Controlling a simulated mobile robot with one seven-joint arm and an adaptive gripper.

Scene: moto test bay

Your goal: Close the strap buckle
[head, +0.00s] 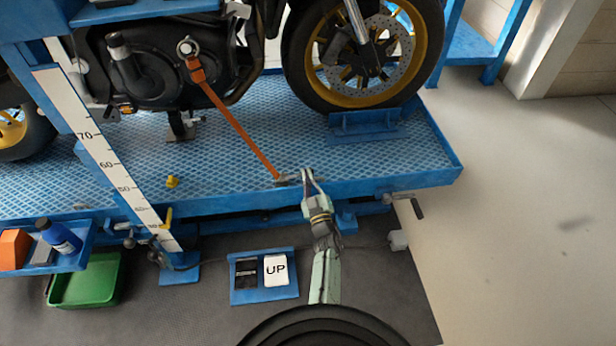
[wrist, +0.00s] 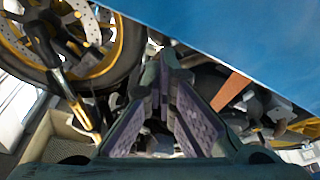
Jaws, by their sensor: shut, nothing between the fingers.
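The orange strap (head: 240,130) runs taut from the motorcycle down to the front edge of the blue lift platform. The small grey metal buckle (head: 284,181) is at its lower end, by that edge. Its lever position is too small to tell. My gripper (head: 307,173) is at the platform edge, just right of the buckle; I cannot tell whether they touch. In the wrist view my gripper (wrist: 166,58) has its fingertips together, with nothing held. A piece of orange strap (wrist: 231,90) shows right of the fingers there. The buckle is not clearly visible in that view.
The motorcycle's front wheel (head: 362,50) stands in a blue chock (head: 365,125) on the lift platform (head: 440,160). A crank handle (head: 408,203) juts out at the platform's right. A pedal panel marked UP (head: 265,297) and a green tray (head: 85,285) are on the floor below.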

